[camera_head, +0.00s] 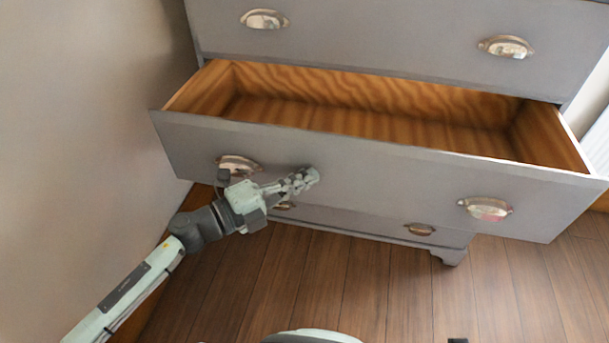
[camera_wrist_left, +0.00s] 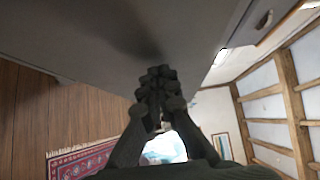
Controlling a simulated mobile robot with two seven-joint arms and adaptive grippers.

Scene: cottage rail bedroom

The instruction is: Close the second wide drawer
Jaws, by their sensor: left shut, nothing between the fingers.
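The wide drawer (camera_head: 400,165) of the grey dresser is pulled well out, and its bare wooden inside shows empty. Its front has a cup handle at left (camera_head: 238,166) and one at right (camera_head: 485,208). My left gripper (camera_head: 306,180) is shut and empty. Its fingertips are at the drawer's front face, right of the left handle; they look touching or very close. In the left wrist view the shut fingers (camera_wrist_left: 158,80) point at the grey front (camera_wrist_left: 120,40), with a dark shadow at their tips. My right gripper is not in view.
The drawer above (camera_head: 390,30) is shut, with two cup handles. A lower drawer with a cup handle (camera_head: 420,229) sits under the open one. A plain wall (camera_head: 80,130) stands close at left. The wooden floor (camera_head: 330,285) in front is clear.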

